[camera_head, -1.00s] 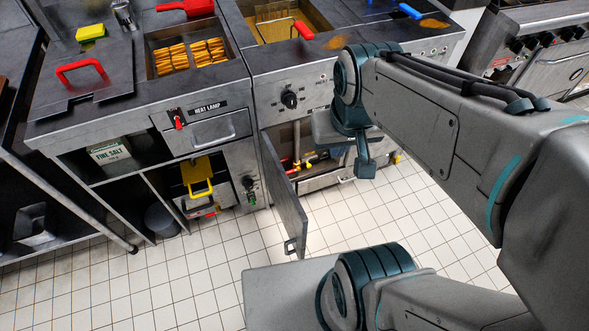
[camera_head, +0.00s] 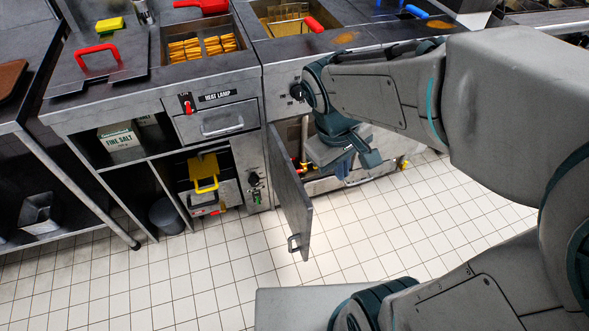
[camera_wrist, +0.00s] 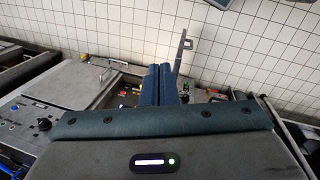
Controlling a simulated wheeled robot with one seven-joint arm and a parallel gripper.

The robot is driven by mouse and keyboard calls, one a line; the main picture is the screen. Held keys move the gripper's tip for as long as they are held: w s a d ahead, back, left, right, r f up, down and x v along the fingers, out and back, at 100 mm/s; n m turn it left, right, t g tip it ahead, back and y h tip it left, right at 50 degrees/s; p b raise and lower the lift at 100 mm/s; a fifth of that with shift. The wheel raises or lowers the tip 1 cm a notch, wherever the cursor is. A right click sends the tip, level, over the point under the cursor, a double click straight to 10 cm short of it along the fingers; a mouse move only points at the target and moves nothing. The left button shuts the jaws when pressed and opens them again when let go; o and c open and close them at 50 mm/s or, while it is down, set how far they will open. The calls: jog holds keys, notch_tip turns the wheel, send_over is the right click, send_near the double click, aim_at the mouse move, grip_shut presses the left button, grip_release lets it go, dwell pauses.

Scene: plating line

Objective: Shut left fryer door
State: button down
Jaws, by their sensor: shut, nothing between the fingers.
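The left fryer door (camera_head: 290,195) is a grey metal panel. It stands swung open, out from the cabinet front over the tiled floor, with a small handle (camera_head: 293,243) low on its free edge. In the wrist view the door (camera_wrist: 180,52) shows nearly edge-on, just beyond the fingers, with its handle (camera_wrist: 188,44) near the top. My gripper (camera_head: 372,158) is to the right of the door, in front of the open cabinet, apart from the door in the head view. In the wrist view my gripper's two dark blue fingers (camera_wrist: 159,68) are together and empty.
The cabinet opening shows red and yellow valves (camera_head: 305,163). Left of the door are a heat lamp drawer (camera_head: 215,122) and a yellow-handled unit (camera_head: 204,175). Fryer baskets (camera_head: 285,14) sit above. The tiled floor (camera_head: 230,265) in front is mostly clear.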

jog(key=w+a+f+n+t+h+b, duration=0.1)
jog(key=w+a+f+n+h+b, duration=0.2)
jog(key=a+f+n+b, duration=0.75)
jog(key=w+a+f+n+t+h+b, duration=0.1)
jog(key=w+a+f+n+h+b, duration=0.15)
jog(key=a+f+n, duration=0.85)
jog(key=m+b, duration=0.4)
jog(key=m, duration=0.2)
send_near(305, 215)
jog(key=shift+h, duration=0.45)
jog(key=f, duration=0.1)
jog(key=d+f, duration=0.1)
jog(key=f, duration=0.1)
jog(key=w+d+f, duration=0.1)
jog(key=shift+d+f, duration=0.15)
jog(key=shift+f, duration=0.2)
jog(key=shift+w+d, duration=0.15)
jog(key=shift+d, duration=0.35)
